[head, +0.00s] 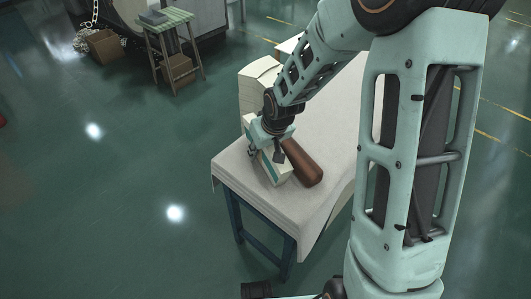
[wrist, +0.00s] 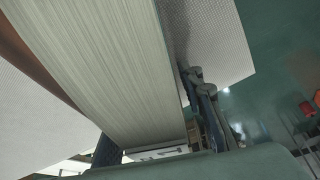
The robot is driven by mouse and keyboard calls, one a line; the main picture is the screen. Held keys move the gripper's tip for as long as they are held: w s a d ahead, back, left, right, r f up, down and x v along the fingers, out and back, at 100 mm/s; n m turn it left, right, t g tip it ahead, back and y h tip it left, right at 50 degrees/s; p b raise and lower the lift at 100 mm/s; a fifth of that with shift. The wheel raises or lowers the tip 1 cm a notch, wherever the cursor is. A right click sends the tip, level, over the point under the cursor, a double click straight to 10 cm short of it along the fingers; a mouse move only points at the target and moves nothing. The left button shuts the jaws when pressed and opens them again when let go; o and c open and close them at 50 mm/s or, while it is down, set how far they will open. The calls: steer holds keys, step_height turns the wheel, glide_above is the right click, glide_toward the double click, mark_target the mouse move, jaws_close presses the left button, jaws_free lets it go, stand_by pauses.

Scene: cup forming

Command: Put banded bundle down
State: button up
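The banded bundle (head: 273,167) is a pale block of stacked paper sheets with a green band, at the near left corner of the cloth-covered table (head: 316,207). My gripper (head: 268,148) is over it from above, with its fingers on the bundle's sides. In the wrist view the bundle (wrist: 105,70) fills the middle, with its sheet edges showing. One dark finger (wrist: 207,105) lies along its right side, its tip against the bundle. Whether the bundle's underside touches the cloth is hidden.
A brown wooden roller-like piece (head: 304,164) lies close beside the bundle on its right. A tall pale stack of paper (head: 259,84) stands behind my gripper. The table's front edge is near. A wooden stool (head: 170,30) and a cardboard box (head: 104,46) stand far off.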

jaws_close()
steer(key=shift+r, duration=0.15)
stand_by(0.4)
